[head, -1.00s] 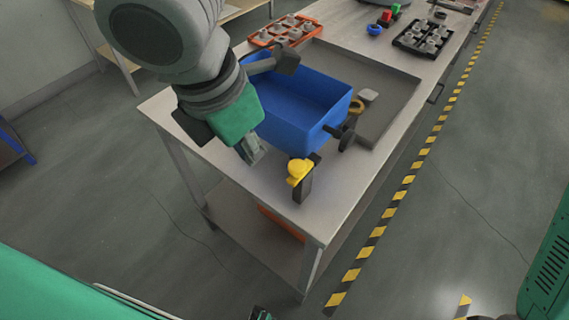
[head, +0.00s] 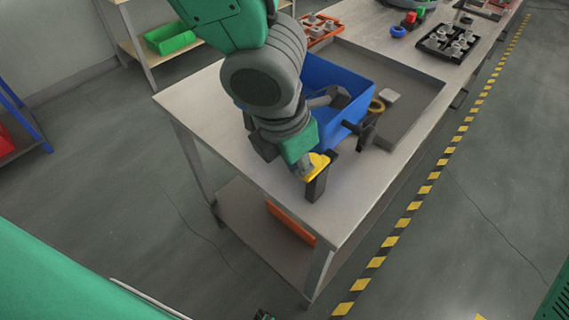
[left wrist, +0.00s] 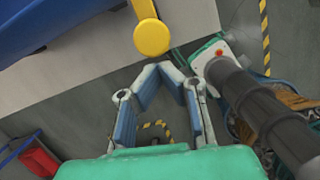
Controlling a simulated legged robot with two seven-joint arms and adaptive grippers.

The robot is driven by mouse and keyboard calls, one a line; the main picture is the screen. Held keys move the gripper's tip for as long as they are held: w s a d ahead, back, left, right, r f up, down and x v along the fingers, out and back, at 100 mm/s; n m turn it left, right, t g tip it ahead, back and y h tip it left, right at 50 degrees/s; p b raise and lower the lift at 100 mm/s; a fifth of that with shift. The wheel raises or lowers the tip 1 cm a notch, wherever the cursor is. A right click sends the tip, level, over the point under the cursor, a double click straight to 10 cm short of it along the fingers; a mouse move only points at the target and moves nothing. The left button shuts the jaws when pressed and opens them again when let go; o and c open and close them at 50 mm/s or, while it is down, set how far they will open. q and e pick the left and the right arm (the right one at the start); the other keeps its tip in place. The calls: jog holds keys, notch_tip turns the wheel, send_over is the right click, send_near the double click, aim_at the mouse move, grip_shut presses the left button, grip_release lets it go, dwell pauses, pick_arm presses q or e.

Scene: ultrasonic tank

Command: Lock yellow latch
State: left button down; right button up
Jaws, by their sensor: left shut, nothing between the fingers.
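The yellow latch (head: 319,166) sits at the top of a black upright post (head: 316,188) near the table's front corner. In the left wrist view the latch (left wrist: 152,37) shows as a yellow bar with a round end. My left gripper (head: 303,174) is right beside the latch in the head view and partly covers it. In the left wrist view the left gripper's fingertips (left wrist: 163,70) are together with nothing between them, just below the round end. Whether they touch the latch I cannot tell. My right gripper is not clearly visible.
A blue tank (head: 345,85) with a dark handle (head: 362,130) stands behind the post, partly hidden by my left arm. The bare tabletop (head: 235,140) is clear at the front left.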

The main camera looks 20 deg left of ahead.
aim_at(313, 155)
pick_arm(q)
jog(key=shift+w, duration=0.25)
jog(key=w+p, duration=0.1)
jog(key=w+d+p, duration=0.1)
jog(key=w+p, duration=0.1)
jog(key=shift+w+d+r, duration=0.1)
jog(key=shift+d+r, duration=0.05)
jog(key=shift+w+d, duration=0.1)
jog(key=shift+w, duration=0.15)
dwell(0.3)
jog(key=v, duration=1.1)
jog(key=shift+s+a+r, duration=0.2)
jog(key=shift+a+r, duration=0.05)
jog(key=shift+a, duration=0.05)
jog(key=shift+d, duration=0.2)
